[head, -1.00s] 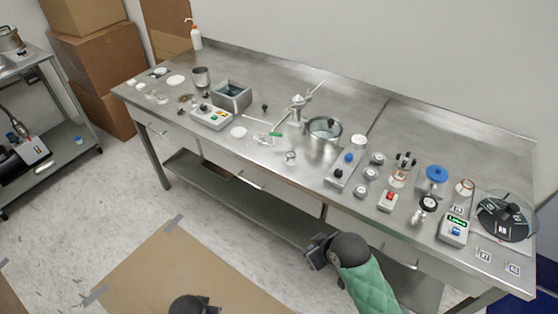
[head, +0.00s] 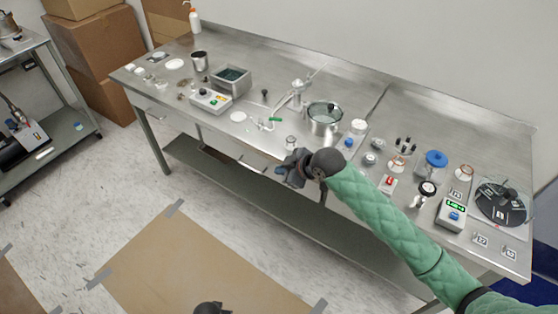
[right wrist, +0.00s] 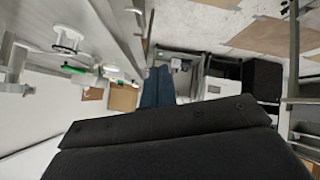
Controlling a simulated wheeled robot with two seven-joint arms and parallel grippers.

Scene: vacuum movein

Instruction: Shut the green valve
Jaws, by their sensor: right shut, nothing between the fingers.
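The green valve handle (head: 275,120) sits on a small glass fitting on the steel bench, left of the glass-lidded steel pot (head: 324,118). The green handle also shows at the left in the right wrist view (right wrist: 75,69), apart from my gripper. My right gripper (head: 284,176) is shut and empty. In the head view it appears at the bench's front edge, below the valve and in front of the small glass piece. Its dark body fills the bottom of the right wrist view. A dark part of mine shows at the head view's bottom edge; left jaws cannot be made out.
A control box with buttons (head: 211,101) and a steel bath (head: 231,80) stand left of the valve. Small jars, a red-switch box (head: 388,184) and a blue-lidded jar (head: 436,161) crowd the right. A metal stand (head: 298,93) rises behind the valve.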

